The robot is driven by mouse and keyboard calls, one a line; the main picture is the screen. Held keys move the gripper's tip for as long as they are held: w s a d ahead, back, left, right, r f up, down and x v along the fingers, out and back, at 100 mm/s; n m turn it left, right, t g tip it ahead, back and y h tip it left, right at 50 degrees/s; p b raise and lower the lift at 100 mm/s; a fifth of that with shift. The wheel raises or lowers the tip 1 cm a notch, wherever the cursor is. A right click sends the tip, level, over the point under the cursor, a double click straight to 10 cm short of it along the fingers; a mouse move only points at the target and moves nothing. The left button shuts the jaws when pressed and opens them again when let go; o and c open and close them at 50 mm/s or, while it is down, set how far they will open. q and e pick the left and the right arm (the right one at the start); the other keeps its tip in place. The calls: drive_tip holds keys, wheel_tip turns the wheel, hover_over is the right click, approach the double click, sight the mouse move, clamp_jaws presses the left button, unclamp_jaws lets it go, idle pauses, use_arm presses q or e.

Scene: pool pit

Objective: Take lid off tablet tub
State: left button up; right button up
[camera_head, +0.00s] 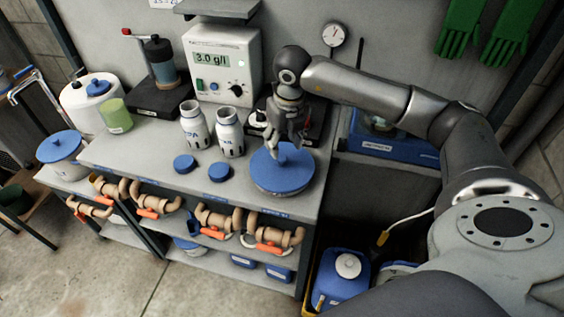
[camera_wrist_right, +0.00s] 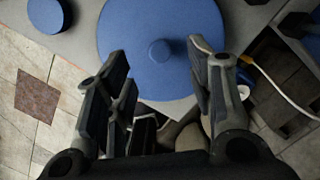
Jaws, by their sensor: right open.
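The tablet tub's round blue lid (camera_head: 282,172) lies at the right front corner of the bench, with a small knob in its middle. The tub under it is mostly hidden from above. My right gripper (camera_head: 290,150) hangs over the lid, pointing down. In the right wrist view the lid (camera_wrist_right: 150,25) fills the top middle. Its knob (camera_wrist_right: 160,50) shows between and beyond the open fingertips (camera_wrist_right: 158,52). The fingers look empty, and I cannot tell whether they touch the lid. My left gripper is not in view.
Two white bottles (camera_head: 229,133) stand left of the lid, with two blue caps (camera_head: 219,172) in front. A meter box (camera_head: 222,65) stands behind. Pipes with orange-handled valves (camera_head: 270,249) run below the bench front. A blue canister (camera_head: 341,275) stands on the floor at right.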

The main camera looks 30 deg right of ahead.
sight(282, 157)
drive_tip(key=shift+f+p, duration=0.5)
drive_tip(key=shift+f, duration=0.1)
wheel_tip(282, 157, down, 4)
drive_tip(key=shift+w+r+p, duration=0.15)
drive_tip(key=shift+r+p, duration=0.05)
drive_tip(key=shift+p, duration=0.5)
drive_tip(key=shift+w+f, duration=0.1)
drive_tip(key=shift+f, duration=0.25)
clamp_jaws()
